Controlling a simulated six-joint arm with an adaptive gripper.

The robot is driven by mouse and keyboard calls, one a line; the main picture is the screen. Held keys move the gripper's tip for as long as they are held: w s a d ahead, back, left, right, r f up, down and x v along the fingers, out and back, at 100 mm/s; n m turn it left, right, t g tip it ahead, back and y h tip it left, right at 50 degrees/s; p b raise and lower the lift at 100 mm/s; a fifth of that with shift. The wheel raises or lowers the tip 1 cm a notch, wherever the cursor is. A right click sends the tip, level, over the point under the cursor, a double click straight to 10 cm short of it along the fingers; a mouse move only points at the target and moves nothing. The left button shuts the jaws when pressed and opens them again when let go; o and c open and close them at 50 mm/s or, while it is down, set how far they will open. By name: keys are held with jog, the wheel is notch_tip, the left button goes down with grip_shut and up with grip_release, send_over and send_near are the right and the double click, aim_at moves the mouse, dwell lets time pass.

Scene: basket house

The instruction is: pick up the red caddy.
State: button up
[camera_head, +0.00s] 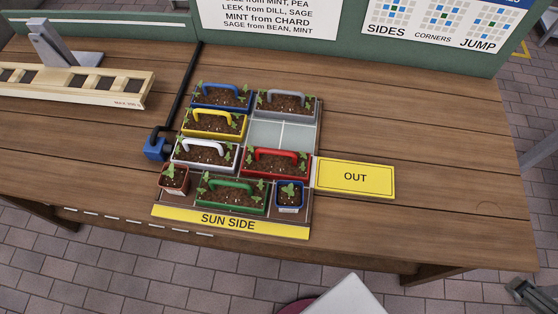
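The red caddy (275,174) stands upright in the planting tray (306,209), at its right side, just left of the yellow OUT plate. It holds dark soil and green seedlings, and its red arched handle is up. The green caddy (230,208) is in front of it, the white caddy (204,165) is to its left, and an empty pale space (283,134) is behind it. What appears to be my gripper (520,290) is a dark shape at the lower right edge, partly cut off and far from the red caddy. Its fingers are unclear.
Blue, yellow and grey caddies fill the back of the tray; a small terracotta pot (174,180) and a small blue pot (289,197) stand in front. The OUT plate (356,178) lies clear. A blue clamp-like piece (155,149) is at left. The table's right is free.

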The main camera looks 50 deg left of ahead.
jog(key=shift+w+a, duration=0.1)
jog(key=w+a+n+g+y, duration=0.1)
jog(key=w+a+n, duration=0.25)
jog(key=a, duration=0.25)
jog(key=w+a+n+g+y, duration=0.1)
jog(key=w+a+n, duration=0.1)
jog(key=a+n, duration=0.25)
jog(key=n+g+y, duration=0.1)
jog(key=n+g, duration=0.6)
jog(key=n, duration=1.2)
send_near(276, 159)
jog(key=shift+w+d+f, duration=0.1)
jog(key=shift+d+f, duration=0.35)
jog(key=shift+d, duration=0.1)
jog(key=shift+s+a+f, duration=0.35)
jog(key=shift+s, duration=0.05)
jog(key=shift+x, duration=1.25)
